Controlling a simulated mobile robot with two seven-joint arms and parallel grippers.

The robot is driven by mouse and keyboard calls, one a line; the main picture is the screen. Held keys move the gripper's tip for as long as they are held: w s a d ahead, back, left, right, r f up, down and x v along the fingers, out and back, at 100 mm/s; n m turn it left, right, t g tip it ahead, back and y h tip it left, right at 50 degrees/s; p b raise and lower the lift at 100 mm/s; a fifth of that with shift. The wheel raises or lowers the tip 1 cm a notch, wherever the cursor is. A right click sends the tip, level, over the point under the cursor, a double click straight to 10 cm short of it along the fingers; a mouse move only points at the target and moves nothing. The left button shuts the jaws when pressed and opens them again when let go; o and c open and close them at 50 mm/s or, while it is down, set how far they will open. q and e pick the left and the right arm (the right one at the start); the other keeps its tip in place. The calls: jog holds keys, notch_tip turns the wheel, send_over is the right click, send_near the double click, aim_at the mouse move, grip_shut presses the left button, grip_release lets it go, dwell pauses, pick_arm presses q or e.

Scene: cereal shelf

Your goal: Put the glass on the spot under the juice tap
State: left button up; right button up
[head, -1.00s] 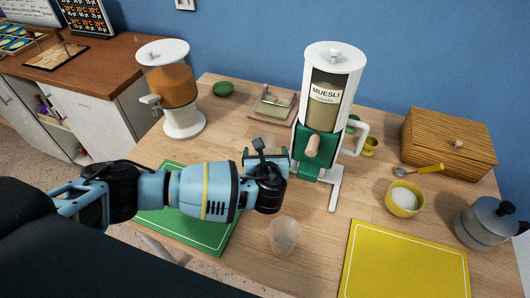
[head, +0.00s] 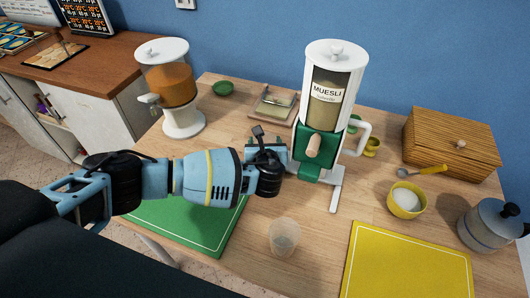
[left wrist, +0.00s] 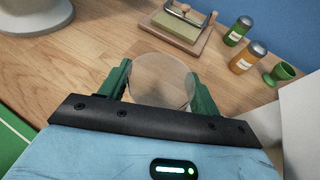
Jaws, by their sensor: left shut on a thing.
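My left gripper (head: 267,150) is over the middle of the table, just left of the muesli dispenser. In the left wrist view its green fingers (left wrist: 160,92) are shut on a clear glass (left wrist: 162,72), one finger on each side. The held glass is mostly hidden behind the gripper in the head view. The juice dispenser (head: 172,88), with orange juice and a white base, stands at the back left, apart from the gripper. Its tap (head: 148,99) points left. My right gripper is not in view.
Another clear cup (head: 284,238) stands near the front. The muesli dispenser (head: 330,110) is close right of the gripper. A green mat (head: 200,225) and a yellow mat (head: 405,262) lie in front.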

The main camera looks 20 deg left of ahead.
pick_arm(q)
jog(key=shift+c, duration=0.6)
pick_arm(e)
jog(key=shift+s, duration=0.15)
pick_arm(q)
jog(key=shift+r, duration=0.15)
